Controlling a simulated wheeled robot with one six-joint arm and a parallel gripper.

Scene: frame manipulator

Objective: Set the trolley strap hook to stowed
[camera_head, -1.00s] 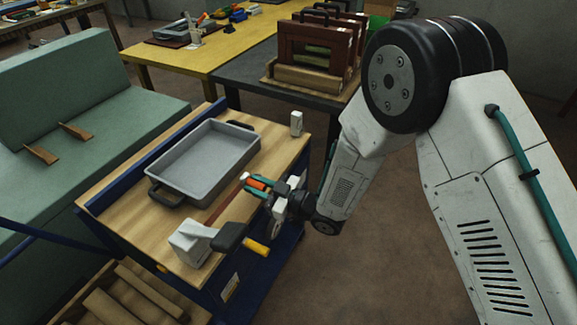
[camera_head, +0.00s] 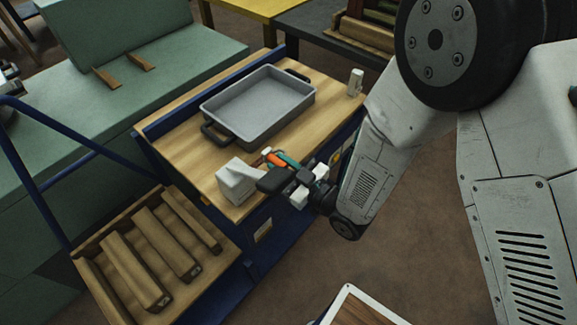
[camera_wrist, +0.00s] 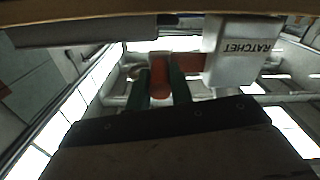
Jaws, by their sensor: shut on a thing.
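The trolley (camera_head: 180,165) has a wooden top and a blue frame. A white ratchet block (camera_head: 236,178) sits at its near edge; in the wrist view the block (camera_wrist: 240,52) shows the upside-down word RATCHET. A red-brown strap (camera_wrist: 189,66) runs from the block to the hook's orange-red grip (camera_wrist: 159,76). My gripper (camera_head: 281,160) is just right of the block, beside the trolley's edge. Its green fingers (camera_wrist: 161,85) are shut on the orange-red grip. The hook's tip is hard to make out in both views.
A grey tray (camera_head: 258,100) with black handles stands on the trolley top. A small white block (camera_head: 355,82) stands at the far right corner. Wooden beams (camera_head: 165,243) lie on the lower shelf. A green bench (camera_head: 80,105) stands behind; open floor lies at the right.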

